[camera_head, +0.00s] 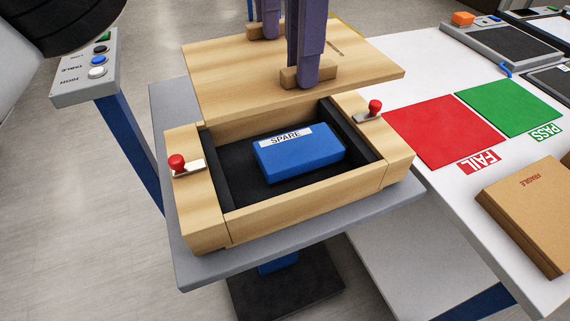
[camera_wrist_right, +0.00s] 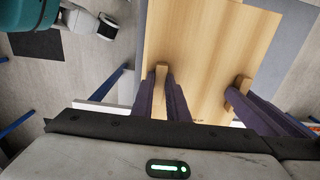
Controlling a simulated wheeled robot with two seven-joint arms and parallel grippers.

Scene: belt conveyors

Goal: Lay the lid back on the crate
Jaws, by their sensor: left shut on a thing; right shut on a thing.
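The wooden lid (camera_head: 225,70) is a flat light board with two block handles, held level above and behind the crate's far side. The wooden crate (camera_head: 300,205) is open, with a black lining and a blue box marked SPARE (camera_head: 300,155) inside. My left gripper (camera_head: 268,30) is shut on the farther handle, its upper part cut off by the frame. My right gripper (camera_head: 303,78) is shut on the nearer handle (camera_head: 328,75). The lid (camera_wrist_right: 205,45) and both handles also show in the right wrist view. The lid hides the crate's far edge.
Red-knobbed latches (camera_head: 177,163) (camera_head: 374,108) sit on the crate's left and right walls. The crate stands on a grey table (camera_head: 300,240). A button box (camera_head: 90,70) is at left. A white table at right bears red FAIL and green PASS pads and a cardboard box (camera_head: 535,200).

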